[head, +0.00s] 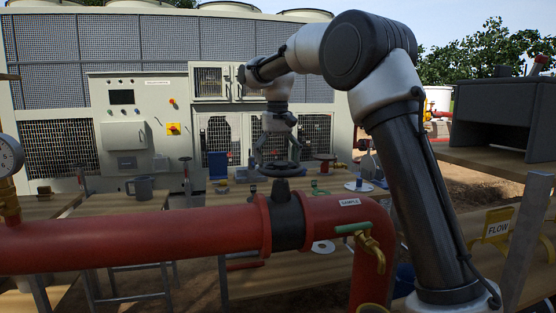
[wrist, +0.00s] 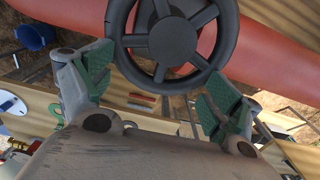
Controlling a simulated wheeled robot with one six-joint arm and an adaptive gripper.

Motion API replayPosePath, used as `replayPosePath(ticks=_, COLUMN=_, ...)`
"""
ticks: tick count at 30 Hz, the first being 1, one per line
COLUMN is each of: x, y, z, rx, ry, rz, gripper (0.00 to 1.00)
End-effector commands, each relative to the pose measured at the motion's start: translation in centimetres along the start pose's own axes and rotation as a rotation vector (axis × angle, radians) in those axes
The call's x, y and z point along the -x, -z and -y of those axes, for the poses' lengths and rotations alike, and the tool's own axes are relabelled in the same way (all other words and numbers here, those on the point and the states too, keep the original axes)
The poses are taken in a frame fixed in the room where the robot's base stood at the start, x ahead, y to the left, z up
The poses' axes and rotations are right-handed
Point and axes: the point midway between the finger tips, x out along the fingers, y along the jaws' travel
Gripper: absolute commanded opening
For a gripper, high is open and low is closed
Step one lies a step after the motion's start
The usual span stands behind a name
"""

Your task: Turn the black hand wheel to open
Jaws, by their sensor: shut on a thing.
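The black hand wheel (head: 280,169) sits level on top of the dark valve body (head: 287,218) in the red pipe. In the wrist view the wheel (wrist: 170,40) shows its hub, spokes and thick rim; its far edge is cut off by the frame. My gripper (head: 279,152) points down over the wheel from above. In the wrist view my gripper (wrist: 155,82) has its two green-padded fingers spread at either side of the rim, closed against the wheel. The exact contact on the rim is hard to see.
The red pipe (head: 130,240) crosses the front, with a brass tap (head: 369,241) right of the valve. A pressure gauge (head: 9,158) stands at the left. A yellow FLOW sign (head: 497,228) is at right.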

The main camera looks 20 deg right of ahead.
Motion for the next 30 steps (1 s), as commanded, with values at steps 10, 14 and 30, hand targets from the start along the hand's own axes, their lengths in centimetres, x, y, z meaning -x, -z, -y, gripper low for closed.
replayPosePath(ticks=10, x=-0.5, y=-0.1, z=0.0, rx=0.0, ry=-0.001, rz=0.012, gripper=1.0)
replayPosePath(ticks=14, x=-0.4, y=-0.1, z=0.0, rx=0.0, ry=-0.001, rz=0.009, gripper=1.0)
replayPosePath(ticks=30, x=9.1, y=0.1, z=0.1, rx=0.0, ry=0.0, rz=0.006, gripper=1.0)
